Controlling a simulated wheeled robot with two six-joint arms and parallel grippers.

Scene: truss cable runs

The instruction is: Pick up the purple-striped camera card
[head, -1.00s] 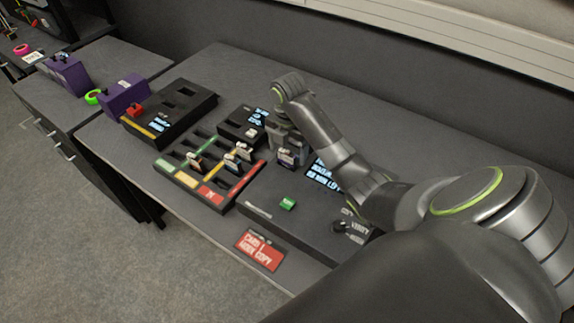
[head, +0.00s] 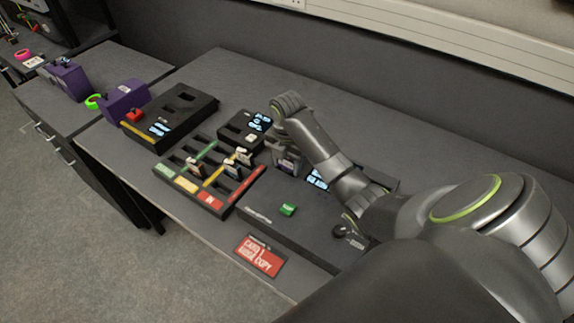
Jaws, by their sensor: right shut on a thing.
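My right gripper (head: 285,160) points down over the back left part of the large black card reader box. It is shut on a small card (head: 287,168) with a pale, purplish face, which shows just below the fingers. The card is small and partly covered, so its stripe is not clear. I cannot tell whether its lower edge touches the box or sits in a slot. Other small cards (head: 196,168) stand in the black sorting tray (head: 171,183) to the left, which has green, yellow and red bands. My left gripper is out of view.
The black reader box (head: 268,203) carries a green button (head: 288,210) and a lit screen (head: 318,180). A red label card (head: 259,256) lies in front. Another black box (head: 205,102) and purple blocks (head: 125,100) stand left. The table's back strip is clear.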

